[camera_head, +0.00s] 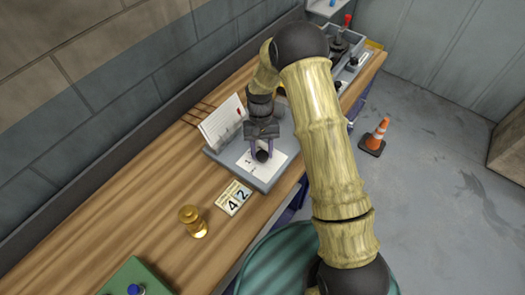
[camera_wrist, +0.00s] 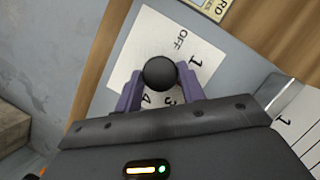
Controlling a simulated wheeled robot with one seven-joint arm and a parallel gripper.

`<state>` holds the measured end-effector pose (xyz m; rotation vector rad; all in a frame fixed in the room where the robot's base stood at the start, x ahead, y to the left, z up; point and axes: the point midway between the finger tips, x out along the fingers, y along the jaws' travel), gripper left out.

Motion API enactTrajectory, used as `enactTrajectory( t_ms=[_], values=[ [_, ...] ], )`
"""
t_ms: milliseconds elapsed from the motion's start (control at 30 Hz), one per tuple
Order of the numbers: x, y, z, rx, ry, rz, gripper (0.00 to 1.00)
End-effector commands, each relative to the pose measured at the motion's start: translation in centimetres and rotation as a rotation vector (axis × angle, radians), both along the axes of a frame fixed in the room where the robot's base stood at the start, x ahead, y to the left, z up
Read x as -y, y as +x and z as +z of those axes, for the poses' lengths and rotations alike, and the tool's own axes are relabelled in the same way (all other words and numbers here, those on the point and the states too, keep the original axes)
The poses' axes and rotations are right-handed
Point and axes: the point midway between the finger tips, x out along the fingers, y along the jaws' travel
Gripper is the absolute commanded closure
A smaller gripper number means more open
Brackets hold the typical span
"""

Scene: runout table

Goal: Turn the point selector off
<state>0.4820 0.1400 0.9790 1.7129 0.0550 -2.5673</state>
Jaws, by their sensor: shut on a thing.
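The point selector (camera_head: 262,156) is a round black knob on a white dial plate (camera_head: 277,162), set on a grey panel. In the wrist view the knob (camera_wrist: 159,72) sits between my gripper's two purple fingers (camera_wrist: 160,83). My gripper (camera_head: 262,149) reaches down from above and is shut on the knob, one finger at each side. The dial plate (camera_wrist: 136,50) shows OFF above the knob, 1 to its upper right, and 3 and 4 partly hidden below by the fingers. I cannot tell which mark the knob points to.
A card reading 42 (camera_head: 233,197), a brass weight-like object (camera_head: 193,222) and a green box (camera_head: 135,277) are on the wooden table. An orange cone (camera_head: 377,135) is on the floor.

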Motion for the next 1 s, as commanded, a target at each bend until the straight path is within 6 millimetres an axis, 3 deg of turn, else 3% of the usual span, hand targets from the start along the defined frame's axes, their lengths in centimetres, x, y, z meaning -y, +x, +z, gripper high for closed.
enactTrajectory(
  t_ms=[1000],
  values=[
    [-0.81, -0.22, 0.08, 0.007, 0.001, 0.967, 0.83]
  ],
)
